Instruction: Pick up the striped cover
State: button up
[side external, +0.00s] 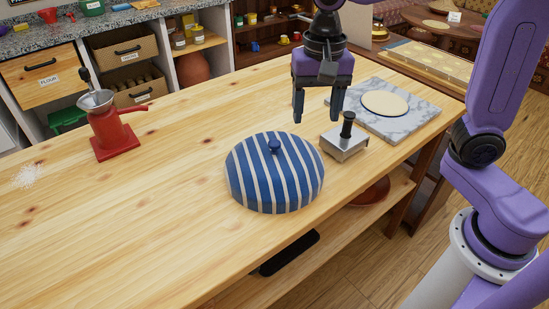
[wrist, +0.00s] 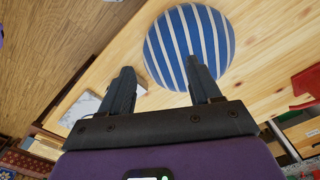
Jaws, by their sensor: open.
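The striped cover (side external: 262,190) is a blue dome with white stripes and a small blue knob (side external: 274,147) on top. It sits on the wooden table near its front edge. My gripper (side external: 318,118) is open and empty, above the table, to the right of the cover and higher than it. In the wrist view the cover (wrist: 181,45) shows at the top, beyond the fingers, and the right finger overlaps its lower edge. My gripper (wrist: 163,80) has its fingers apart there with nothing between them. What lies under the cover is hidden.
A metal block with a black handle (side external: 345,142) stands right of the cover. Behind it a marble board (side external: 415,120) bears a round of dough (side external: 385,103). A red grinder (side external: 110,135) stands at the left. The table (side external: 180,190) between grinder and cover is clear.

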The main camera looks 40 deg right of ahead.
jog(key=w+a+r+m, duration=0.1)
jog(key=w+r+m, duration=0.2)
jog(key=w+m, duration=0.85)
jog(key=m, duration=0.2)
send_over(274, 141)
notch_tip(274, 141, down, 12)
jog(key=shift+a+r, duration=0.15)
jog(key=shift+f, duration=2.7)
grip_shut()
